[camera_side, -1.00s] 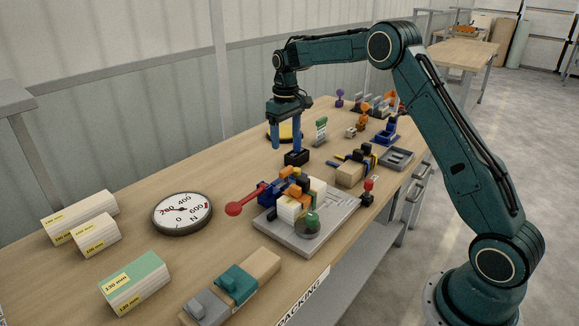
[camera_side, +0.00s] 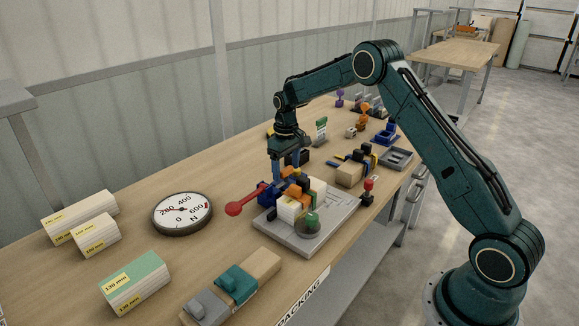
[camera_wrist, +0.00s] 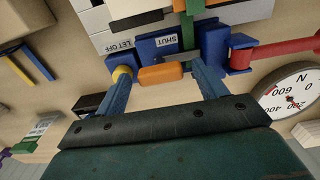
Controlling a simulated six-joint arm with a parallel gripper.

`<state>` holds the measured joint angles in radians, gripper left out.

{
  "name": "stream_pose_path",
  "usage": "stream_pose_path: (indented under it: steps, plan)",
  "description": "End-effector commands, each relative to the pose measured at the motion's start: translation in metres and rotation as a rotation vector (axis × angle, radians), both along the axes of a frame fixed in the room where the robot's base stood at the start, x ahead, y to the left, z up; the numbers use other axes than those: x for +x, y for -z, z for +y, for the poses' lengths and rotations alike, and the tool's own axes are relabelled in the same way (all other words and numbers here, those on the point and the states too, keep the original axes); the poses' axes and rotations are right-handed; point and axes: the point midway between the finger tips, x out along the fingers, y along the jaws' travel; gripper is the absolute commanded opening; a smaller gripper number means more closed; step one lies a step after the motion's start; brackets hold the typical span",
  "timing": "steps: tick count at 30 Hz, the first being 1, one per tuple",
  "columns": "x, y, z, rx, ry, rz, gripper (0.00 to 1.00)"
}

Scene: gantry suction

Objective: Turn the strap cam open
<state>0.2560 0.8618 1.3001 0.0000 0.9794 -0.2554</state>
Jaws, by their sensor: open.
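The strap fixture is a blue block (camera_wrist: 158,48) with white labels reading "SHUT" and "LET OFF", next to a stack of white blocks (camera_side: 288,210) on a grey base plate (camera_side: 285,234). An orange bar (camera_wrist: 161,75), seemingly the cam's handle, lies crosswise at the block by the "SHUT" label. My gripper (camera_wrist: 162,78) is open, with its blue fingers on either side of the orange bar; I cannot tell whether they touch it. In the side view my gripper (camera_side: 289,174) is low over the fixture, and its fingertips are partly hidden. A green strap (camera_wrist: 187,30) runs over the stack.
A red lever with a ball end (camera_side: 234,208) sticks out left of the fixture. A round gauge (camera_side: 183,213) lies left of it. A strapped wooden block (camera_side: 350,174) sits behind right.

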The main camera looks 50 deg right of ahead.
Motion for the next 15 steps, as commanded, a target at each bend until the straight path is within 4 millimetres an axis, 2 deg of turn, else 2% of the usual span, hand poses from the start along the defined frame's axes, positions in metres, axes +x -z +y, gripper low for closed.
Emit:
stream_pose_path:
  steps: [5,11,12,15]
  plan:
    - [0.0,0.0001,0.0,0.0,0.0,0.0,0.69]
    - [0.0,-0.0001,0.0,0.0,0.0,0.0,0.3]
    - [0.0,-0.0001,-0.0001,0.0,0.0,0.0,0.26]
    - [0.0,-0.0002,-0.0001,0.0,0.001,0.0,0.26]
